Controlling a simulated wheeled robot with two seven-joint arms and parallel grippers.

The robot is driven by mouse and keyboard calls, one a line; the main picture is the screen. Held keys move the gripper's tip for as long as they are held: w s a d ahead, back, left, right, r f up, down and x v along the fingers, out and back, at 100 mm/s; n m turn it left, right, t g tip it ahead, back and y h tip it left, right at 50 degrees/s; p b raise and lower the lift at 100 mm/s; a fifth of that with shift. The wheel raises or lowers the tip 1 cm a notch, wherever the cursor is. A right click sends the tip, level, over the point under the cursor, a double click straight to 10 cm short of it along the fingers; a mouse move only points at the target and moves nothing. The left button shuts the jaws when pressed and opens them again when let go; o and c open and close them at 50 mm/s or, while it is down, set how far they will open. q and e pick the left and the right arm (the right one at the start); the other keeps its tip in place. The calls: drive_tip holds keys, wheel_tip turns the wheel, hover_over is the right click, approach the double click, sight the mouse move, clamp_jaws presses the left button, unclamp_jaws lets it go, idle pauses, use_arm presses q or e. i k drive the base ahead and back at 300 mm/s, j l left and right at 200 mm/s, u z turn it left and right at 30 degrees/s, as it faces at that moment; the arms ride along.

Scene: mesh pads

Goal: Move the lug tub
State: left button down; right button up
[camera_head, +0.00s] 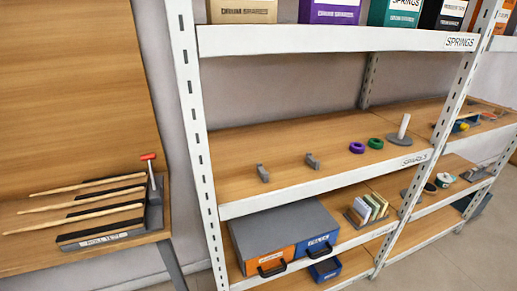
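No label that I can read marks a lug tub. A small blue bin (325,270) sits on the low shelf, in front of and below a pair of drawers, partly cut by the shelf's edge. Another blue tray (465,123) with a yellow piece at it lies on the middle shelf at the far right, partly behind an upright. I cannot tell whether either is the lug tub. Neither of my grippers is in view.
A white shelf rack (320,39) fills the middle and right. Its middle shelf holds two grey brackets (262,173), a purple ring (357,147), a green ring (376,143) and a peg stand (402,134). A wooden bench (30,258) with a stick rack stands left.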

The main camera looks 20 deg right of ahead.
sight(331, 267)
drive_tip(key=z, duration=1.35)
drive_tip(key=i+l+u, duration=0.2)
drive_tip(key=l, duration=0.2)
drive_tip(key=i+l+u, duration=0.25)
drive_tip(key=l, duration=0.15)
drive_tip(key=i+l+u, duration=0.2)
drive_tip(key=l, duration=0.25)
drive_tip(key=i+l+u, duration=0.1)
drive_tip(key=l+u, duration=0.15)
drive_tip(key=l, duration=0.2)
drive_tip(key=i+l+u, duration=0.2)
drive_tip(key=l, duration=0.3)
drive_tip(key=l+u, duration=0.2)
drive_tip(key=l, duration=0.3)
drive_tip(key=k, duration=0.05)
